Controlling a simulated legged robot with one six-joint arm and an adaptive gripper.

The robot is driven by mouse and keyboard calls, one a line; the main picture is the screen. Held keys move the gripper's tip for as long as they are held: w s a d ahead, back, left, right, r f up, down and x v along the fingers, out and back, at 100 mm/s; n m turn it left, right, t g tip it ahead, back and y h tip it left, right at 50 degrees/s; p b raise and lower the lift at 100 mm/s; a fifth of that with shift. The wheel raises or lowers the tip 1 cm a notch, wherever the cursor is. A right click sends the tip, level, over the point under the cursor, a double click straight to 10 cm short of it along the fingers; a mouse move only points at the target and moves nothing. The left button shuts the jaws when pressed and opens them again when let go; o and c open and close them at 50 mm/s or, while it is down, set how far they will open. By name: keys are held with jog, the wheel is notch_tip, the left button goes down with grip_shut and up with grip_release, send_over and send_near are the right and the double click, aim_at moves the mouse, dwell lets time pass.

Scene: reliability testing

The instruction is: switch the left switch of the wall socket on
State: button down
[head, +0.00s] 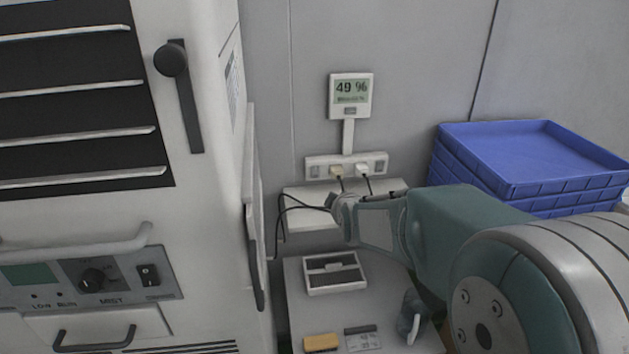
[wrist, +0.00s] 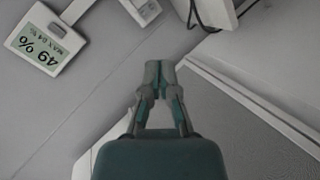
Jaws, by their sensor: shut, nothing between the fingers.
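The wall socket (head: 346,160) is a white strip on the grey wall, below a display. Its left switch (head: 314,171) is a grey rocker at the left end. Whether it is on or off cannot be told. In the wrist view, turned nearly upside down, the socket's left end with this switch (wrist: 148,10) is at the top edge. My gripper (wrist: 160,70) is shut and empty, its tips pictured below the switch and apart from it. In the head view my gripper (head: 342,206) is below the socket; its fingertips are not clear there.
Two plugs (head: 349,170) with dark cables sit between the switches. The display (head: 351,94) reads 49 %. A white box (head: 300,203) juts out under the socket. A large white machine (head: 215,150) stands left, stacked blue crates (head: 530,155) right.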

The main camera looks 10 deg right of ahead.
aim_at(315, 177)
jog(key=w+f+n+t, duration=0.4)
jog(key=w+f+n, duration=0.2)
jog(key=w+f, duration=0.2)
jog(key=shift+w+a+f, duration=0.15)
jog(key=shift+w+a, duration=0.25)
jog(key=shift+w, duration=0.65)
jog(key=w, duration=0.4)
jog(key=w+f, duration=0.1)
jog(key=w, duration=0.9)
jog(key=shift+f, duration=0.35)
